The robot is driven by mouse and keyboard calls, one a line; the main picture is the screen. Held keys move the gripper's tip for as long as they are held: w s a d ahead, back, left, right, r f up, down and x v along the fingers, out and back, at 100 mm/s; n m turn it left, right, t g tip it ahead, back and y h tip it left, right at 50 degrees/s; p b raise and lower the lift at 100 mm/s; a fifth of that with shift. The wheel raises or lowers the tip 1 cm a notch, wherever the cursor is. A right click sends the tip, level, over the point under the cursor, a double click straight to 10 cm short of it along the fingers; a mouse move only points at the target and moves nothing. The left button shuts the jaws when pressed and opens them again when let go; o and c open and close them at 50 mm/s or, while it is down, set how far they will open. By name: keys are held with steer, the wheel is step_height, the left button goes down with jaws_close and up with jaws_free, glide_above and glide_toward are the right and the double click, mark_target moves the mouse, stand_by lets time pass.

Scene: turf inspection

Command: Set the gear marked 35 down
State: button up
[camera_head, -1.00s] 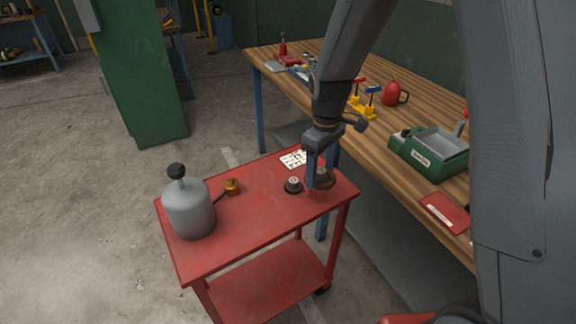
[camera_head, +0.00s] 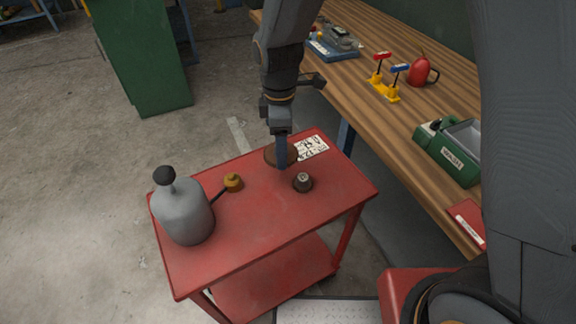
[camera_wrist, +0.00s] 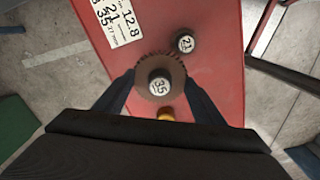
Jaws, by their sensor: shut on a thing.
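My gripper (camera_head: 281,164) is shut on the gear marked 35 (camera_wrist: 160,87), a dark brown toothed disc with a numbered hub. In the wrist view the gear sits between the two fingertips. In the head view the gear (camera_head: 270,156) is partly hidden by the fingers, over the far part of the red cart top (camera_head: 262,215); I cannot tell how large any gap beneath it is. A smaller gear marked 21 (camera_wrist: 186,44) stands on the cart, also seen in the head view (camera_head: 302,182), right of my gripper. The white number card (camera_head: 313,148) lies at the far edge.
A grey canister with a black knob (camera_head: 183,212) stands at the cart's left. The cart's front middle is clear. A wooden workbench (camera_head: 445,95) with a green box (camera_head: 449,150) and red can (camera_head: 420,71) stands at right.

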mark_target(282, 174)
steer(key=shift+f+p, duration=0.8)
steer(key=shift+f, duration=2.9)
steer(key=shift+f, duration=0.15)
steer(key=o, duration=1.1)
steer(key=shift+c, duration=0.2)
step_height(282, 174, up, 12)
steer(key=b, duration=0.3)
steer(key=shift+r, duration=0.2)
steer(key=s+d+m, duration=0.4)
steer(key=d+m, duration=0.5)
steer(key=d, duration=0.2)
steer(key=s+d+r+m+t, duration=0.1)
steer(key=s+d+m, duration=0.4)
steer(key=d+m, duration=0.5)
steer(key=shift+s+d+r, duration=0.15)
steer(key=shift+s+d, duration=0.1)
steer(key=shift+d, duration=0.75)
